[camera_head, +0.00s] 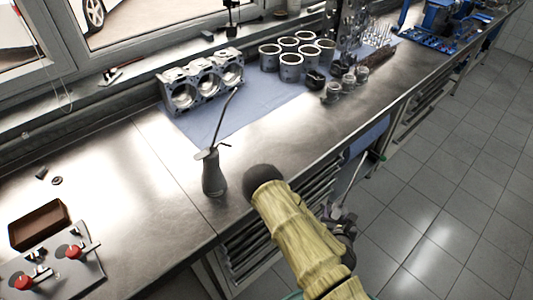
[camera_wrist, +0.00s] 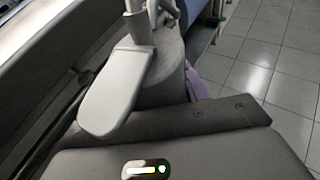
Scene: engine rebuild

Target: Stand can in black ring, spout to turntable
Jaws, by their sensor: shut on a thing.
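My gripper (camera_head: 343,222) is low in front of the bench's drawers, partly hidden behind my yellow-sleeved arm. It is shut on a grey can (camera_wrist: 168,72), seen close up in the wrist view with a pale flat lever and a thin stem rising at the top. In the head view only its thin metal spout (camera_head: 352,188) shows clearly. Another dark can (camera_head: 213,176) with a long thin spout stands upright on the bench near the front edge, apart from my gripper. A small dark ring (camera_head: 57,181) lies at the bench's left; I cannot tell a turntable.
An engine block (camera_head: 202,80) and several cylinder liners (camera_head: 291,67) stand on a blue mat (camera_head: 215,122). A brown tray (camera_head: 40,224) and a grey plate with red knobs (camera_head: 60,274) lie at the left. Tiled floor (camera_head: 440,190) is open at right.

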